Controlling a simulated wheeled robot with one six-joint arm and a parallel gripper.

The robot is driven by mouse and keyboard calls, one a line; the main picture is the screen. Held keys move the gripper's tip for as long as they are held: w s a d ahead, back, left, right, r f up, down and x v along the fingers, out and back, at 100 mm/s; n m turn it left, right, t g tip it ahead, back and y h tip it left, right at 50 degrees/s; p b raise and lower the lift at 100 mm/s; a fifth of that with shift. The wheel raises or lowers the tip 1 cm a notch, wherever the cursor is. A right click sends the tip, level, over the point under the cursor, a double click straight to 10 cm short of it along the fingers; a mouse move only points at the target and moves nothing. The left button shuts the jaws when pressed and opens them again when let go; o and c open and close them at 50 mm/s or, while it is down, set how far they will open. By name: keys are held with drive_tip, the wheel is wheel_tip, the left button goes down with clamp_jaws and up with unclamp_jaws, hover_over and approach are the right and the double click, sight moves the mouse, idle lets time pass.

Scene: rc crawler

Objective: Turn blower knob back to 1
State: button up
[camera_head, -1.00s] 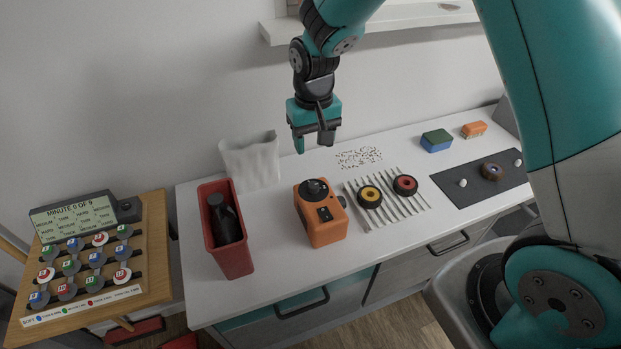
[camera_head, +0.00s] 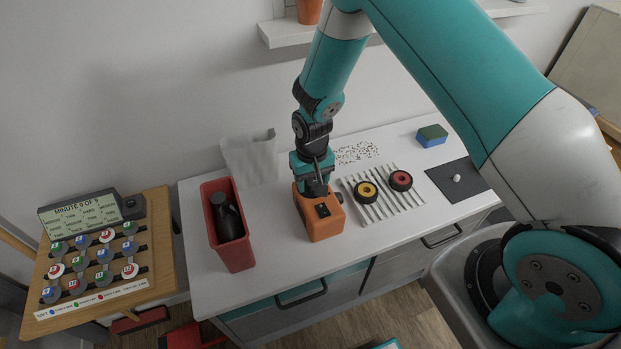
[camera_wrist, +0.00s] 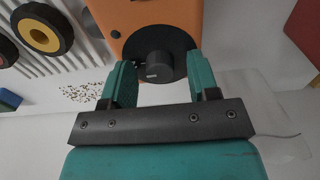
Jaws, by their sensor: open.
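The orange blower box (camera_head: 322,222) stands on the white counter, with a dark square switch on its front part. Its round black knob (camera_wrist: 155,62) shows in the wrist view, on a black disc on the box's top. In the head view my arm hides the knob. My gripper (camera_head: 312,190) is down at the box's top. In the wrist view my gripper (camera_wrist: 160,72) has its two teal fingers apart, one on each side of the knob. I cannot tell whether they touch it. The knob's setting is not readable.
A red bin (camera_head: 235,253) with a black bottle (camera_head: 226,218) stands left of the blower. A slatted rack with a yellow-hubbed wheel (camera_head: 366,192) and a red-hubbed wheel (camera_head: 400,181) is close on the right. A white bag (camera_head: 250,160) stands behind.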

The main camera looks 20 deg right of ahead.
drive_tip(key=c, duration=0.9)
drive_tip(key=shift+a, duration=0.15)
drive_tip(key=shift+n+b, duration=0.3)
drive_tip(key=shift+n, duration=0.1)
drive_tip(key=shift+c, duration=0.2)
drive_tip(key=n+b, duration=0.2)
drive_tip(key=n, duration=0.1)
drive_tip(key=shift+f, duration=0.1)
drive_tip(key=n+b, duration=0.2)
drive_tip(key=n, duration=0.3)
drive_tip(key=n+b, duration=0.1)
drive_tip(key=n, duration=0.3)
drive_tip(key=shift+n+b, duration=0.4)
drive_tip(key=n+b, duration=0.1)
drive_tip(key=n, duration=0.3)
drive_tip(key=shift+r+n, duration=0.2)
drive_tip(key=shift+n, duration=0.1)
